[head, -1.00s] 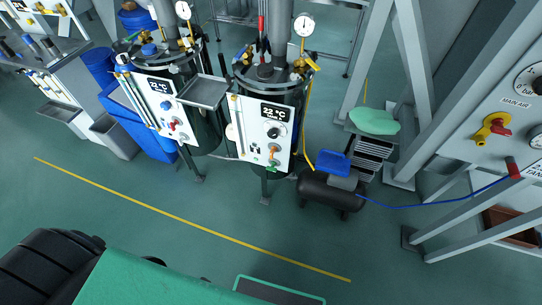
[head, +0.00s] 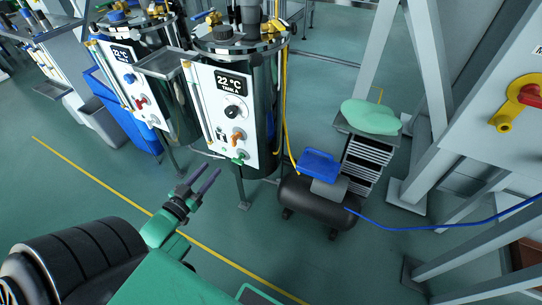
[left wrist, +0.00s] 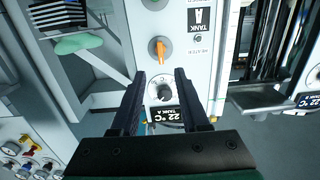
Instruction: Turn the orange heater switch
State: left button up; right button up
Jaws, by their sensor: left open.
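The orange heater switch (head: 237,137) is on the white panel (head: 204,95) of tank A, below the black dial (head: 233,113) and above a green knob (head: 241,156). In the left wrist view, upside down, the orange switch (left wrist: 161,47) stands beyond the fingertips, with its handle roughly in line with the fingers. My left gripper (head: 212,170) is open and empty, in front of and below the panel, apart from the switch. The left gripper (left wrist: 159,73) shows its two dark fingers spread in the wrist view. My right gripper is out of view.
A second tank's panel (head: 122,75) and a grey tray (head: 168,62) stand left of tank A. A black compressor (head: 316,207) sits on the floor to the right, with yellow and blue hoses. Open green floor lies in front of the tanks.

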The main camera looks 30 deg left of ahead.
aim_at(232, 140)
pick_arm(q)
jog(key=w, duration=0.4)
jog(key=w+b, duration=0.1)
jog(key=w, duration=0.4)
jog(key=w+r+b, duration=0.1)
jog(key=w, duration=0.4)
jog(key=shift+w+a+r, duration=0.1)
jog(key=shift+a, duration=0.2)
jog(key=shift+w, duration=0.2)
grip_shut()
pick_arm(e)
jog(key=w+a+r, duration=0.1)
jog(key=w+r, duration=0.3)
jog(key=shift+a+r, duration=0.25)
